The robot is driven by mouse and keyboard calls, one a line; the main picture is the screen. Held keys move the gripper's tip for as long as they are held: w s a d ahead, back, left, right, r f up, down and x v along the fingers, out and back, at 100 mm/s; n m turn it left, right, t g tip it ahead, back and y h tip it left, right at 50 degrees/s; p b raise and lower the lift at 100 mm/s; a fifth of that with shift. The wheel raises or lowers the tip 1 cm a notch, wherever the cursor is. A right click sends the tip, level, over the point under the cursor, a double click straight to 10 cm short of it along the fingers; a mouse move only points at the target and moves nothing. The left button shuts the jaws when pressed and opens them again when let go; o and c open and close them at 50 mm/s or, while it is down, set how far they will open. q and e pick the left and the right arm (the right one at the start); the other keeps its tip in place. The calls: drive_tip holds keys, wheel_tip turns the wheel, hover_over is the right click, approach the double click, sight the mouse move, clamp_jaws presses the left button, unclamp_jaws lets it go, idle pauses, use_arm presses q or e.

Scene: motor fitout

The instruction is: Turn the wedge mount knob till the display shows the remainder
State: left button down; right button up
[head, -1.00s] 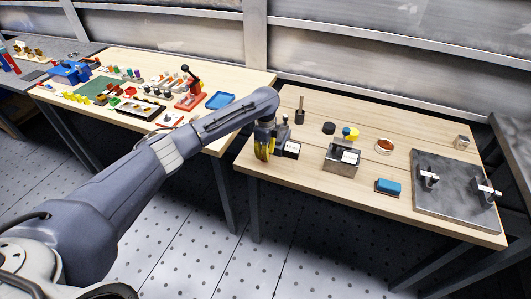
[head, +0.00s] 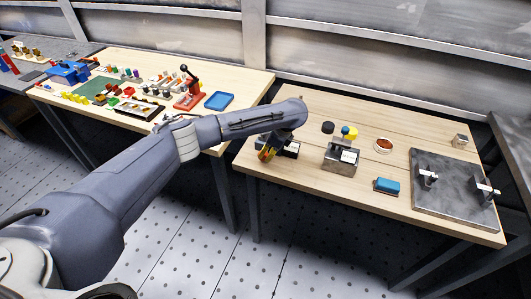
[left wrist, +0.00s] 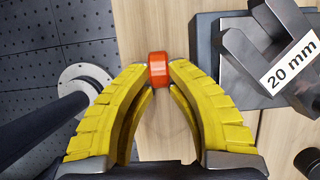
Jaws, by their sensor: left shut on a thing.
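My left gripper (head: 267,153) is at the near left part of the right-hand wooden table. In the left wrist view its yellow fingers (left wrist: 158,74) are shut on a short orange-red knob (left wrist: 158,66). Right beside the knob is a dark base (left wrist: 206,60) with a grey metal V-shaped block (left wrist: 255,58) labelled "20 mm". In the head view my arm and gripper partly hide this mount (head: 291,149); a bit of its dark body and white label shows. I can make out no display reading. My right gripper is out of view.
The left table holds a blue tray (head: 218,101) and many small parts. Bare wood lies between these things.

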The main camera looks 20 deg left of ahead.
use_arm(q)
drive_tip(key=shift+d+f+y, duration=0.1)
drive_tip(key=shift+y, duration=0.3)
drive_tip(key=c, duration=1.6)
unclamp_jaws()
drive_tip(key=shift+o, duration=0.2)
